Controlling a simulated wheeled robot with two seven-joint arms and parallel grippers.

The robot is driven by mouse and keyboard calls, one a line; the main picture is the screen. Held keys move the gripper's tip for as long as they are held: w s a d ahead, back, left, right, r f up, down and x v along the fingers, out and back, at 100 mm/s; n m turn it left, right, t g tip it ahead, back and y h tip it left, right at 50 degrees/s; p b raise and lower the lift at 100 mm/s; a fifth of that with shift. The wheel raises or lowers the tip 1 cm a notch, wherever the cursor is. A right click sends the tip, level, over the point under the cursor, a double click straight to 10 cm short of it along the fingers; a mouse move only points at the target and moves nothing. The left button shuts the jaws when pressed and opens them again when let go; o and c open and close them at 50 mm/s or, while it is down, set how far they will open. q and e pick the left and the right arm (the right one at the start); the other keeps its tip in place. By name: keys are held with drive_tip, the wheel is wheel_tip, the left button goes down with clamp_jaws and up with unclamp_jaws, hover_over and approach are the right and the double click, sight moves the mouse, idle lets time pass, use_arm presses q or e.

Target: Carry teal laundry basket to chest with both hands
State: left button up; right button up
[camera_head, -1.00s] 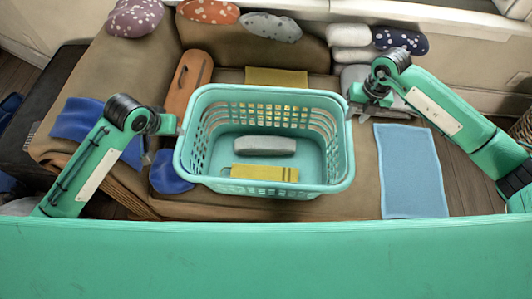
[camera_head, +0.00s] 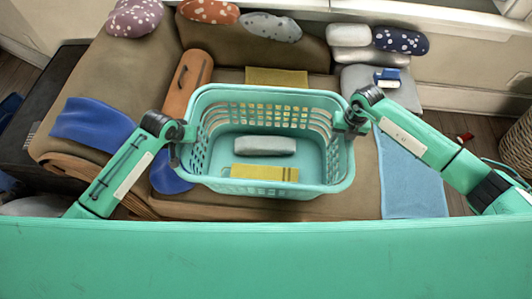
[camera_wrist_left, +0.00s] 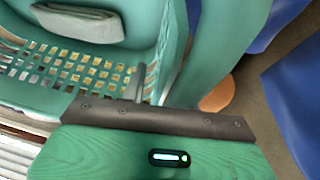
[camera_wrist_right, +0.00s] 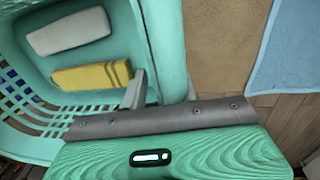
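The teal laundry basket (camera_head: 265,189) stands upright on the brown sofa chest. A grey block (camera_head: 265,146) and a yellow block (camera_head: 264,173) lie inside it. My left gripper (camera_head: 178,143) is at the basket's left rim, and my right gripper (camera_head: 350,122) is at its right rim. In the left wrist view, one finger (camera_wrist_left: 135,82) is inside the basket beside the rim. In the right wrist view, one finger (camera_wrist_right: 136,90) is likewise inside, close to the rim.
Blue cushions (camera_head: 92,124) lie left of the basket, and an orange board (camera_head: 188,82) lies behind it at left. A light-blue towel (camera_head: 412,182) is at right. Patterned pillows (camera_head: 270,27) line the back. A wicker basket (camera_head: 519,146) stands at far right.

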use_arm(q)
drive_tip(key=shift+w+d+f, duration=0.1)
drive_tip(key=shift+w+f, duration=0.1)
drive_tip(key=shift+f, duration=0.35)
use_arm(e)
drive_tip(key=shift+a+f, duration=0.1)
drive_tip(key=shift+f, duration=0.5)
use_arm(q)
clamp_jaws()
use_arm(e)
clamp_jaws()
use_arm(q)
drive_tip(key=shift+r, duration=0.1)
use_arm(e)
drive_tip(key=shift+r, duration=0.1)
